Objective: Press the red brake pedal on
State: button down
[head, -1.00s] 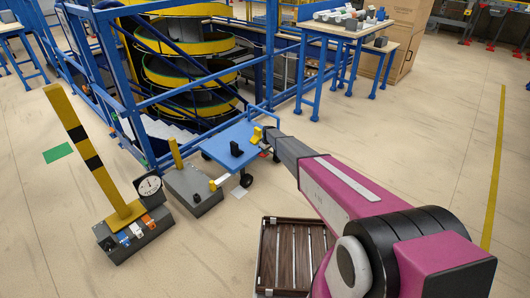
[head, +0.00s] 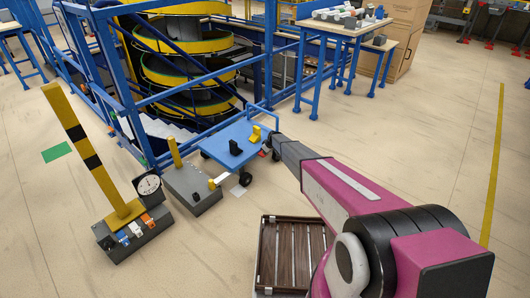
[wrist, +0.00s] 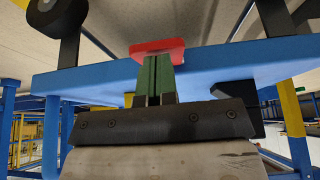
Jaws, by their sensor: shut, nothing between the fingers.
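The red brake pedal (wrist: 157,48) shows in the wrist view at the edge of the blue cart deck (wrist: 220,62). In the head view only a small red piece (head: 262,154) shows beside the blue cart (head: 222,135), mostly hidden by my arm's end. My gripper (wrist: 158,60) is shut and empty. Its green fingertips overlap the near face of the pedal in the wrist view; I cannot tell whether they touch it. In the head view the fingertips are too small to make out.
On the cart stand a black block (head: 236,148) and a yellow piece (head: 255,136). A grey pedestal box (head: 190,188) stands left of the cart, and a wooden slatted crate (head: 292,255) lies in front. The floor to the right is clear.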

jog(key=shift+s+d+f+t+y, duration=0.2)
jog(key=shift+f+t+y, duration=0.15)
jog(key=shift+t+y, duration=0.15)
jog(key=shift+s+d+f, duration=0.1)
jog(key=shift+d+f, duration=0.05)
jog(key=shift+f, duration=0.7)
jog(key=v, duration=1.3)
jog(key=shift+d+r, duration=0.2)
jog(key=shift+r, duration=0.15)
jog(key=shift+s, duration=0.1)
